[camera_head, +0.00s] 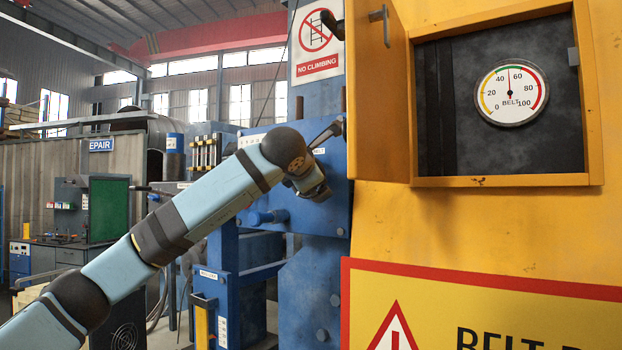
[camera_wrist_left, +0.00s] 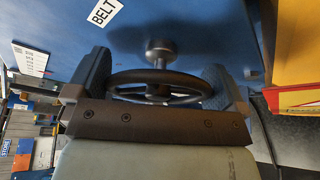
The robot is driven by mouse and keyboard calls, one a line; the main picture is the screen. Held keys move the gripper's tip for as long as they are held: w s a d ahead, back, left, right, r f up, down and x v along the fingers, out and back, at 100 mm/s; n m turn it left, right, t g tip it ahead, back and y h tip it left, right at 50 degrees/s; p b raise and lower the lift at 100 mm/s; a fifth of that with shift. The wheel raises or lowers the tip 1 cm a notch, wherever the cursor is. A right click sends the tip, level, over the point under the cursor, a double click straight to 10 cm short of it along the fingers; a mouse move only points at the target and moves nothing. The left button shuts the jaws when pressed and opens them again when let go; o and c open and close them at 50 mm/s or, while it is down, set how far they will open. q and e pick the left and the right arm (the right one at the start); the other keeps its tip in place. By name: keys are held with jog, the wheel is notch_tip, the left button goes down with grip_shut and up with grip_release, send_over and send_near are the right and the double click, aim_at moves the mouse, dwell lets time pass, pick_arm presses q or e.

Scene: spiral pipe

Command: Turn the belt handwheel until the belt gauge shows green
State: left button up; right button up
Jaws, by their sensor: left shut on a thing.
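The belt gauge (camera_head: 512,92) is a round white dial in an open yellow cabinet. Its needle points nearly straight up, around 50, at the short green band between yellow and red. The belt handwheel (camera_wrist_left: 158,78) is a dark spoked wheel on a grey hub, in front of a blue panel with a BELT label (camera_wrist_left: 104,12). In the left wrist view my left gripper (camera_wrist_left: 158,88) has one finger on each side of the rim and is shut on it. In the head view my left arm largely hides the wheel. My right gripper is not in view.
The yellow cabinet door (camera_head: 383,95) stands open left of the gauge, with a handle. A yellow and red warning sign (camera_head: 480,310) is below. Blue machinery (camera_head: 318,290) stands behind my left arm. A "no climbing" sign (camera_head: 318,42) hangs above it.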

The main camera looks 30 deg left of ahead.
pick_arm(q)
jog(key=o, duration=0.5)
jog(key=shift+s+d, duration=0.1)
jog(key=shift+s, duration=0.05)
jog(key=b+v, duration=0.2)
jog(key=v, duration=1.1)
jog(key=shift+s+r, duration=0.2)
jog(key=shift+s, duration=0.05)
